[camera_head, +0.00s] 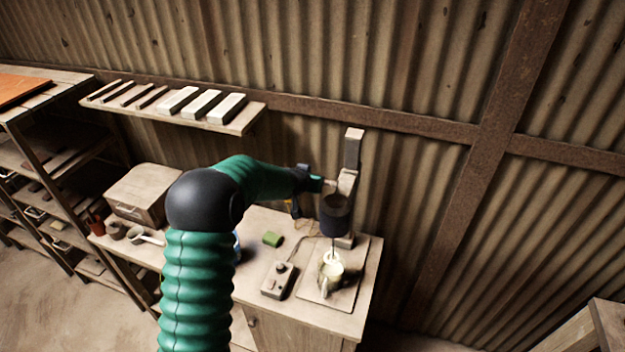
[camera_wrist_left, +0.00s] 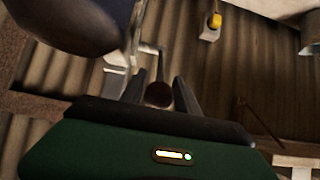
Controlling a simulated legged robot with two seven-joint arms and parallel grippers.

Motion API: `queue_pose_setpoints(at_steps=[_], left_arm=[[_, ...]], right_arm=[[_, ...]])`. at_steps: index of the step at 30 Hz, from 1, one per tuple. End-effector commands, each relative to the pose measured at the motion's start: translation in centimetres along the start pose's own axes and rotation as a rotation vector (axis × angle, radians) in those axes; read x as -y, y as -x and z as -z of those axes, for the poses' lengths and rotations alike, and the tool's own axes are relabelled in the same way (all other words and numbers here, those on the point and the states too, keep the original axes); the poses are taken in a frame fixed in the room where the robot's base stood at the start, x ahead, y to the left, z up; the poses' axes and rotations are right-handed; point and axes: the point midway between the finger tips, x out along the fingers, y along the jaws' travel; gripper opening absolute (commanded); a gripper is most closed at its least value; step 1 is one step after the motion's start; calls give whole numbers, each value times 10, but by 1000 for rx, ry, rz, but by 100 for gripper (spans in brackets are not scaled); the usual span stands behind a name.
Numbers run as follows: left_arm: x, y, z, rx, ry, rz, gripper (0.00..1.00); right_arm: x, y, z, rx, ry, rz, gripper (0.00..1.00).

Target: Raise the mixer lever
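My left gripper (camera_head: 318,184) is beside the post, just above the mixer head. In the left wrist view, the lever's round brown knob (camera_wrist_left: 158,94) sits between the two spread fingers of my left gripper (camera_wrist_left: 162,88), with no clear grip on it. The dark mixer head (camera_wrist_left: 80,18) fills the upper left there. My right gripper is not in view.
A control box (camera_head: 277,280) and a small green object (camera_head: 272,239) lie on the workbench left of the mixer. A wall shelf (camera_head: 243,122) with wooden bars and pale blocks is behind my arm. A wooden box (camera_head: 140,194) stands further left. The corrugated wall is close behind.

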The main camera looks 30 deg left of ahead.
Motion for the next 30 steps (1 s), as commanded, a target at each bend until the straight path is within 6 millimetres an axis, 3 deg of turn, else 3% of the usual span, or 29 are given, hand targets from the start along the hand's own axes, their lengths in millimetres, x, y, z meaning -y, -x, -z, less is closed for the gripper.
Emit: queue_pose_setpoints(at_steps=[7,11,16,22,27,30], left_arm=[[-1,0,-2,4,0,-1,37],[0,15,-2,2,1,0,37],[2,62,-3,0,1,4,37],[3,123,2,3,1,6,37],[2,155,4,5,1,3,37],[1,164,2,4,1,1,37]], right_arm=[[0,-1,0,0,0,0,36],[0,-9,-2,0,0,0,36],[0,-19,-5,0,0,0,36],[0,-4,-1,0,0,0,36],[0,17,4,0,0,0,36],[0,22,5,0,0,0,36]])
